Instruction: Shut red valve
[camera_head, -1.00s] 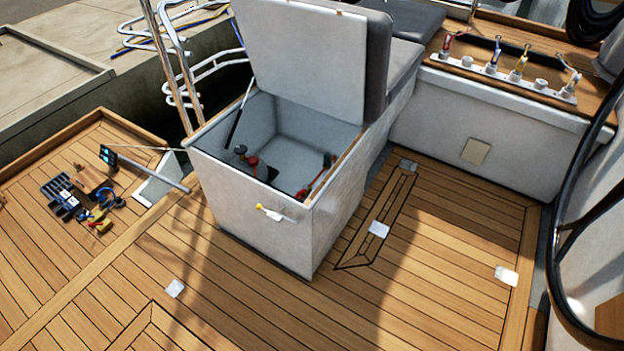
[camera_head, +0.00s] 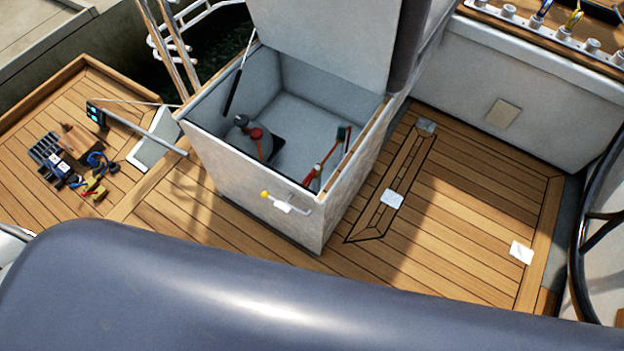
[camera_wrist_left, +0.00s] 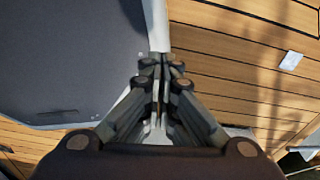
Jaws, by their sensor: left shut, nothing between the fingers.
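A small round red knob (camera_head: 256,133) stands inside the open white locker (camera_head: 240,165), next to a dark grey knob (camera_head: 241,120). It looks like the red valve; whether it is open or shut is too small to tell. A longer item with a red handle (camera_head: 311,176) leans near the locker's right inner corner. My left gripper (camera_wrist_left: 160,75) shows in the left wrist view, its fingers together and empty, with deck planks and a dark grey surface beyond. It does not show in the head view. My right gripper is in neither view.
The locker lid (camera_head: 325,40) stands raised behind the opening. A white-and-yellow handle (camera_head: 283,203) sticks out from the locker's front. Tools (camera_head: 75,160) lie on the deck at left. A large dark rounded shape, probably my arm, covers the head view's bottom.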

